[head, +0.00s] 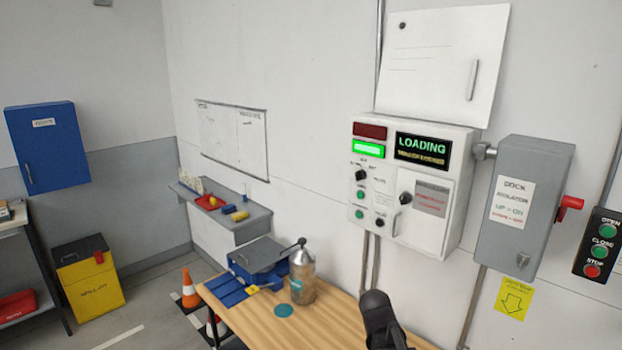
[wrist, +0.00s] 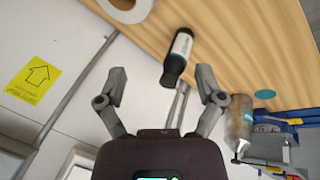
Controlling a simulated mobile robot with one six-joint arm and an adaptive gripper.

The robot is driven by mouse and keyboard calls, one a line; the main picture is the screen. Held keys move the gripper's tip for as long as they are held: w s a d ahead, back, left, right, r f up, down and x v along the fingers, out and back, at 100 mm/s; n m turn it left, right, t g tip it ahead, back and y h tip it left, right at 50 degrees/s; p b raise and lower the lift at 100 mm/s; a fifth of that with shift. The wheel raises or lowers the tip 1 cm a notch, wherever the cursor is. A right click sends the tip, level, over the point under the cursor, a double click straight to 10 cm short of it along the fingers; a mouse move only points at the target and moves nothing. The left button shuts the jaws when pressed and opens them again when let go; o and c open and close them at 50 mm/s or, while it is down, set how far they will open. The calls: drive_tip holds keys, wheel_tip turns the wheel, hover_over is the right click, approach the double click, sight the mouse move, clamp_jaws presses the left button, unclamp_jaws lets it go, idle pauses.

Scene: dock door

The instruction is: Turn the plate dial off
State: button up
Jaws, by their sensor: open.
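The white control panel (head: 455,225) hangs on the wall in the head view. It carries several black dials: one at upper left (head: 361,175), one at lower left (head: 380,222) and a larger one (head: 405,198) beside a grey label plate. The small lettering is unreadable, so I cannot tell which is the plate dial or its setting. A green lamp (head: 368,148) is lit below a dark red one, and a display (head: 422,150) reads LOADING. My gripper (wrist: 160,82) is open and empty in the wrist view, over the table side, away from the panel dials.
A grey isolator box (head: 525,200) with red lever and push-buttons (head: 601,245) are right of the panel.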

drive_tip(key=s+a+f+g+y+b, duration=0.2)
drive_tip(key=s+a+f+y+b, duration=0.1)
drive_tip(key=s+f, duration=0.3)
drive_tip(key=s+a+y, duration=0.1)
drive_tip(key=s, duration=0.1)
drive_tip(key=shift+s+n, duration=0.3)
drive_tip(key=shift+s, duration=0.1)
drive_tip(key=shift+a, duration=0.1)
drive_tip(key=c, duration=0.4)
